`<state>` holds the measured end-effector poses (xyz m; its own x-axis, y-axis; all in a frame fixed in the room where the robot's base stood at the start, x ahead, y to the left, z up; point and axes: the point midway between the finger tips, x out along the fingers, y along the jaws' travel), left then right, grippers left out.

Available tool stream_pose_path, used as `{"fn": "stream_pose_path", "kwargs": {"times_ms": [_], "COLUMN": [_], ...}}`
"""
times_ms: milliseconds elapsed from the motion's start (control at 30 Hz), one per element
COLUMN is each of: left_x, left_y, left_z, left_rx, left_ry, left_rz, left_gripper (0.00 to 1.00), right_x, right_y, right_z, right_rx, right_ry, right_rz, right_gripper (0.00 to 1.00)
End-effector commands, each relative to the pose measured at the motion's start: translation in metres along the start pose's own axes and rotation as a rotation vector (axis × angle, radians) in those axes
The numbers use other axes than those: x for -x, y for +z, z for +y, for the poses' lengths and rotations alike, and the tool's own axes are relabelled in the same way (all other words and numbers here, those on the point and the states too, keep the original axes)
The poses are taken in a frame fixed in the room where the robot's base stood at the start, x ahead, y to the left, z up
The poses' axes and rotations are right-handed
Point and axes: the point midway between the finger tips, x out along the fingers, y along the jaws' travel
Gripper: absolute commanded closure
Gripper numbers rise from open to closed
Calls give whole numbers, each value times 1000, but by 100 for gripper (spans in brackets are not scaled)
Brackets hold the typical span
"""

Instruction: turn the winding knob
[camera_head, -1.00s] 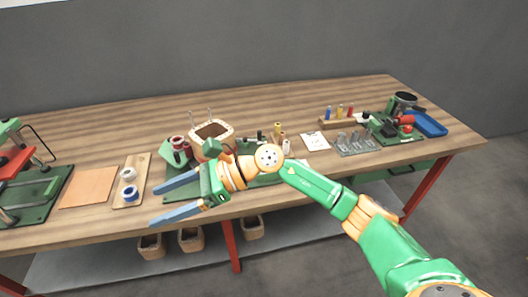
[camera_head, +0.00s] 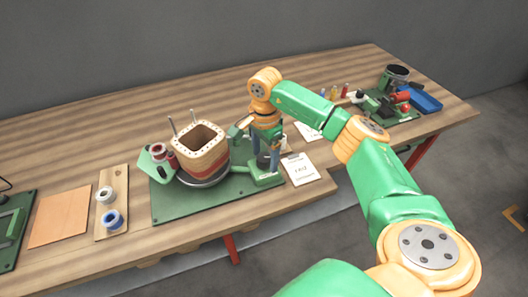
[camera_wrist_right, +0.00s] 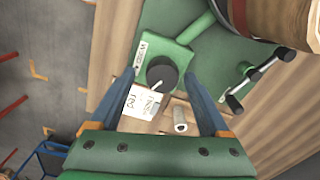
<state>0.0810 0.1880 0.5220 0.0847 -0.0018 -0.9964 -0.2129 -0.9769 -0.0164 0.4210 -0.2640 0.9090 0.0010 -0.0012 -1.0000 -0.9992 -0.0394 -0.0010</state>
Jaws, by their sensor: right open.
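The winding knob is a round black knob with a light pointer line; it shows in the right wrist view (camera_wrist_right: 161,71) on a green base beside a white label. In the head view the knob (camera_head: 263,162) is small and partly hidden by my right gripper. My right gripper (camera_head: 266,154) points down over it. In the right wrist view the gripper (camera_wrist_right: 160,66) is open, with one blue finger on each side of the knob. I cannot tell whether either finger touches it. The coil former (camera_head: 203,145) stands on the green winder base (camera_head: 205,203) left of the gripper. My left gripper is out of view.
A printed card (camera_head: 298,170) lies right of the knob. A board with wire spools (camera_head: 112,221) and a copper-coloured sheet (camera_head: 62,217) lie to the left. A blue tray (camera_head: 425,100) and a green tool stand at the far right. Two thin posts rise behind the coil former.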

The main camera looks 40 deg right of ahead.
Motion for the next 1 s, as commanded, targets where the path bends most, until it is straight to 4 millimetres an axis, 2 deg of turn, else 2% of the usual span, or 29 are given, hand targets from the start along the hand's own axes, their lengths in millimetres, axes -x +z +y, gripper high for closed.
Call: {"fn": "stream_pose_path", "kwargs": {"times_ms": [167, 467, 767, 1000], "left_x": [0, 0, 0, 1], "left_y": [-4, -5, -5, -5], "left_z": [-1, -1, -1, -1], "left_rx": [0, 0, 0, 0], "left_ry": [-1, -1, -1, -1], "left_rz": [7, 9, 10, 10], "left_gripper": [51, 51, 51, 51], "right_x": [-1, -1, 0, 0], "right_y": [0, 1, 1, 1], "right_z": [0, 0, 0, 0], "right_rx": [1, 1, -35, -177], "right_ry": [-1, 0, 0, 0], "right_rz": [-1, -2, -2, -2], "right_gripper": [20, 99, 100, 100]}}
